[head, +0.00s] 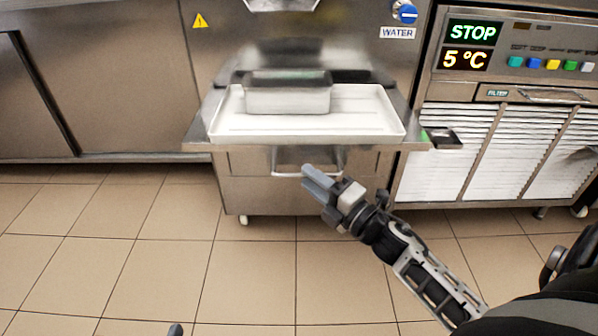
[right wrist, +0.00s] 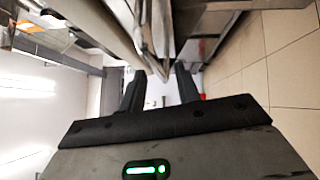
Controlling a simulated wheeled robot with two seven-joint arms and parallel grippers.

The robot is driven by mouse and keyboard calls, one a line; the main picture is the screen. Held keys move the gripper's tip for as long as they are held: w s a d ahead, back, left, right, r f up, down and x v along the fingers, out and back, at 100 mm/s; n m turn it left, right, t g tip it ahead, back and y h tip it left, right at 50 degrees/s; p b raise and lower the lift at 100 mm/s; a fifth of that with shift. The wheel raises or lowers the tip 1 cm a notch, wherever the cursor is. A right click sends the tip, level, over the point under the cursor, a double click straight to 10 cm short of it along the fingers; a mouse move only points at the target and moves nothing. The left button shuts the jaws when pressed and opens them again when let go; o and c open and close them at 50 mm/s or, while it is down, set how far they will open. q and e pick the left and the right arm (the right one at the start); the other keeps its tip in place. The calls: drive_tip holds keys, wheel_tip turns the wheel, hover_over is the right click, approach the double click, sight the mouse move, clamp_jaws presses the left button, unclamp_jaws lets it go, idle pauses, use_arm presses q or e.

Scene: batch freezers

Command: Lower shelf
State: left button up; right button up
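The shelf (head: 200,135) is a steel ledge on the front of the machine. It carries a white tray (head: 365,128) with a metal pan (head: 287,98) in it. A bar handle (head: 284,174) is on the panel below the ledge. My right gripper (head: 314,178) is at the right part of this handle; contact cannot be told. In the right wrist view, its fingers (right wrist: 160,88) stand apart, with a steel edge (right wrist: 158,45) just beyond their tips. A small grey tip at the bottom edge is perhaps my left gripper (head: 175,329); its state is hidden.
A freezer unit with a STOP and 5 °C display (head: 470,45) and louvred front (head: 450,140) stands at the right. A steel cabinet (head: 100,90) is at the left. A blue water knob (head: 405,12) is above. The tiled floor (head: 150,250) is clear.

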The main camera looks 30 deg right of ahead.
sight(281, 160)
drive_tip(key=shift+x, duration=2.1)
clamp_jaws()
drive_tip(key=shift+f+b, duration=0.45)
drive_tip(key=shift+b, duration=0.05)
use_arm(q)
wheel_tip(281, 160, up, 7)
drive_tip(key=w+m+t+h+b, duration=0.1)
drive_tip(key=t+h+b, duration=0.3)
drive_tip(key=b, duration=0.4)
drive_tip(key=shift+w+d+t+b, duration=0.35)
drive_tip(key=shift+w+d+t, duration=0.15)
drive_tip(key=shift+w, duration=0.35)
use_arm(e)
wheel_tip(281, 160, down, 12)
unclamp_jaws()
use_arm(q)
drive_tip(key=shift+f, duration=0.15)
use_arm(e)
drive_tip(key=shift+r, duration=0.15)
